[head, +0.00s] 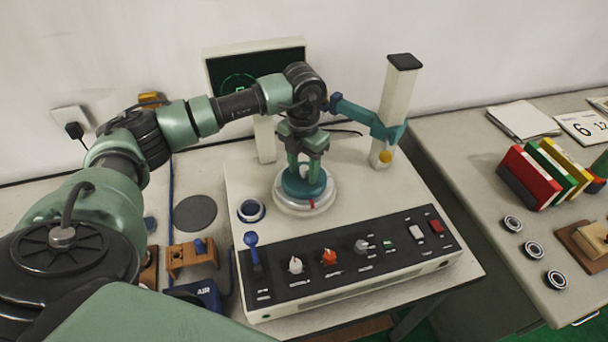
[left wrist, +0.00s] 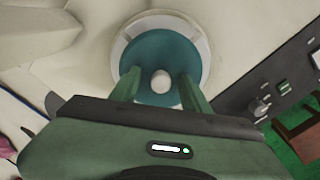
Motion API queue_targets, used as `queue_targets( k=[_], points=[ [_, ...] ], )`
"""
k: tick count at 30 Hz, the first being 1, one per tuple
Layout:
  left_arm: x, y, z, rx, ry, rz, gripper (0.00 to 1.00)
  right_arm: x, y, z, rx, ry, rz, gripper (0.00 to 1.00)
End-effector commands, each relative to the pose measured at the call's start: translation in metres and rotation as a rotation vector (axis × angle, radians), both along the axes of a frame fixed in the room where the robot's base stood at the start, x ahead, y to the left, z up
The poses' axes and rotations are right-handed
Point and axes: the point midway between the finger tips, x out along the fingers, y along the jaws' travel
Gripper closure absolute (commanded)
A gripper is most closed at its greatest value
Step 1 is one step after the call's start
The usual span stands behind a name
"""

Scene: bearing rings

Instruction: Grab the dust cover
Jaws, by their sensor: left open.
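The dust cover is a teal disc (head: 304,186) with a pale knob on top. It sits on a round white base on the machine. In the left wrist view the teal disc (left wrist: 178,60) and its white knob (left wrist: 160,82) show clearly from above. My left gripper (head: 303,172) points down over the cover. In the left wrist view my gripper's two fingers (left wrist: 160,92) are apart, one on each side of the knob, with gaps between. I cannot tell the exact finger height above the disc. My right gripper is not in view.
A white column (head: 394,105) with a teal side arm (head: 362,116) stands close to the right of my gripper. The black control panel (head: 345,258) lies in front. A screen (head: 232,72) stands behind. Bearing rings (head: 534,250) and coloured binders (head: 530,177) are on the right table.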

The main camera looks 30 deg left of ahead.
Motion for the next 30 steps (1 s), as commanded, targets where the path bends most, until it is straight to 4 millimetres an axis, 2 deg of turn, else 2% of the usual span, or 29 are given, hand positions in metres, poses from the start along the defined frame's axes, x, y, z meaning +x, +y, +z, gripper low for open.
queue_targets(
  k=[1,2,6,7,20,26,30],
  points=[
    [0.0,0.0,0.0,0.0,0.0,0.0,0.54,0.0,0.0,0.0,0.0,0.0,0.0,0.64],
    [0.0,0.0,0.0,0.0,0.0,0.0,0.59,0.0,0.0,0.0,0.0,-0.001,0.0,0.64],
    [0.0,0.0,0.0,-0.001,0.0,0.0,0.98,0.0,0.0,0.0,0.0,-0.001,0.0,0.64],
    [0.0,0.0,0.0,-0.001,0.0,0.0,1.0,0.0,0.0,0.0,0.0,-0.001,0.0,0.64],
    [0.001,-0.001,0.007,-0.002,-0.003,0.0,1.0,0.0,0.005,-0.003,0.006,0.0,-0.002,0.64],
    [0.001,0.0,0.033,-0.001,-0.006,0.0,1.0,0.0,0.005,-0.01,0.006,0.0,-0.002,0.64],
    [0.002,-0.001,0.068,-0.003,-0.009,0.0,1.0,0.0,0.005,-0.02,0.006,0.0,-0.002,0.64]
  ],
)
